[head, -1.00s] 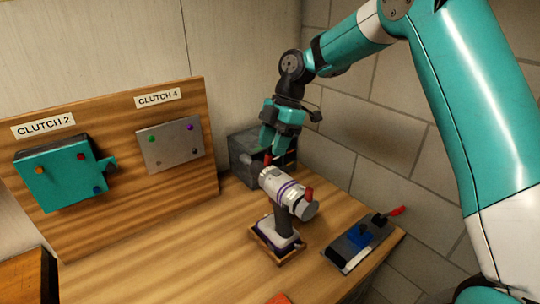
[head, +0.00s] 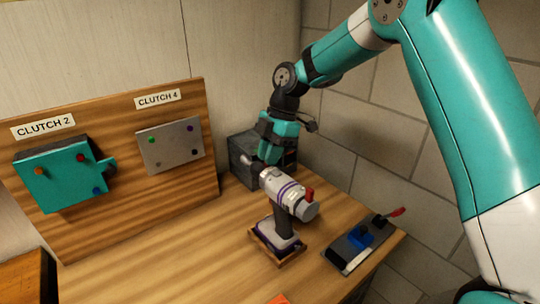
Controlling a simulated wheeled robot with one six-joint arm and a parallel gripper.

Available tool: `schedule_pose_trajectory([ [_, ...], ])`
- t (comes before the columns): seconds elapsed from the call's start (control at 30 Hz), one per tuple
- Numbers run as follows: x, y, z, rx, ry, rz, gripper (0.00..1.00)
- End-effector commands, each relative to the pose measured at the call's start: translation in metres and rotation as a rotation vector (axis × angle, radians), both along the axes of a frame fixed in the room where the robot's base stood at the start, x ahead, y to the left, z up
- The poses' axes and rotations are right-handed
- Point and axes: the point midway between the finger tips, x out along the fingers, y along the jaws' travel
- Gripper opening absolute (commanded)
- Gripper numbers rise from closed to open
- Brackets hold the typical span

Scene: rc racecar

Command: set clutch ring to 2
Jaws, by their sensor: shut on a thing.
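A white and grey drill with purple bands (head: 285,192) stands upright on its base in a small wooden holder (head: 279,252) on the bench. A red tab (head: 310,194) shows at the end of the drill nearer the camera. My gripper (head: 266,160) comes down from above at the drill's far end and is shut on the clutch ring there. The fingers hide most of the ring, so its setting cannot be read. The "CLUTCH 2" label (head: 43,126) is on the wooden backboard above a teal plate with coloured pegs (head: 65,177).
The "CLUTCH 4" label (head: 158,98) is above a grey plate (head: 170,147) on the same board. A dark box (head: 245,160) stands just behind my gripper. A dark fixture with a blue part and red lever (head: 362,240) sits at right. The bench left of the drill is clear.

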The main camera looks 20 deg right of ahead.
Motion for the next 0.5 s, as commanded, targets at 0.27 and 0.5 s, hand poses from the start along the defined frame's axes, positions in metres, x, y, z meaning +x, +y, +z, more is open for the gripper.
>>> schedule_pose_trajectory([
  [0.27,-0.002,0.012,-0.008,-0.161,-0.063,0.004,0.0],
  [0.5,-0.006,0.023,-0.005,-0.314,-0.11,0.004,0.0],
])
